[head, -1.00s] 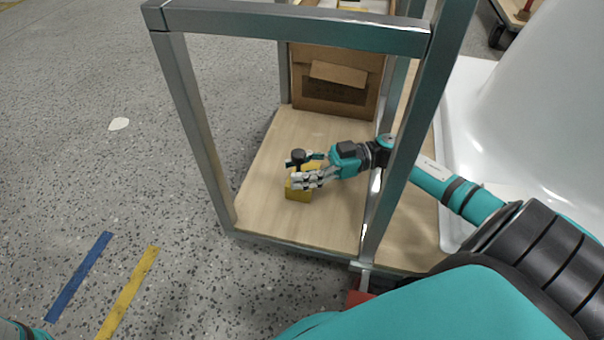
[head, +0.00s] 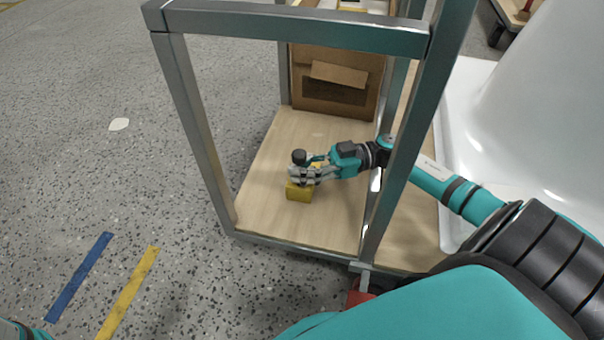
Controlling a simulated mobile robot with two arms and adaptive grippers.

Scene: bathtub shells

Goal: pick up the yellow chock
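The yellow chock (head: 299,193) is on the wooden shelf board inside the metal-framed cart. Its lower block shows below my fingers, and a black knob (head: 298,156) shows just above them. My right gripper (head: 303,171) reaches in from the right between the posts. Its fingers are closed around the chock's upper part, below the knob, and hide much of it. I see no clear gap between the chock and the board. My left gripper is out of view; only a bit of my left arm shows at the bottom left corner.
The cart's metal posts (head: 197,130) and top bar (head: 295,27) frame the shelf (head: 265,200). A cardboard box (head: 338,90) stands at the shelf's back. A white tub shell (head: 540,110) is at the right. The shelf in front of the chock is clear.

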